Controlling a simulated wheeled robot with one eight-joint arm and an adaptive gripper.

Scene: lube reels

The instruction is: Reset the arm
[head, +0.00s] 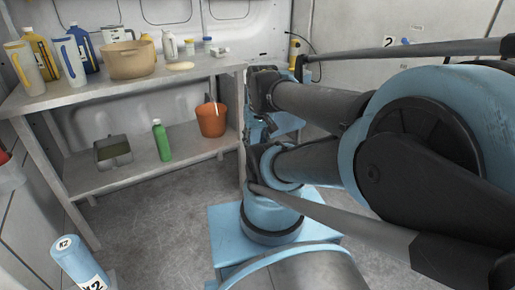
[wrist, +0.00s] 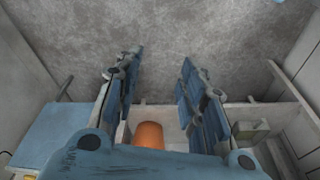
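My gripper (wrist: 162,60) shows in the wrist view with its two blue and grey fingers spread apart. The space between the fingertips is empty, with grey floor behind it. My blue and dark grey arm (head: 420,130) fills the right of the head view. I cannot make out the gripper clearly there. An orange bucket (head: 211,119) stands on the lower shelf of the bench. In the wrist view the orange bucket (wrist: 148,135) appears beyond the gripper's base, partly hidden by it, and apart from the fingers.
The grey bench (head: 60,98) holds jugs, bottles and a tan pot (head: 128,60) on top. Its lower shelf holds a green bottle (head: 162,142) and a dark tray (head: 113,152). A blue cylinder (head: 78,262) stands at lower left. Floor before the bench is clear.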

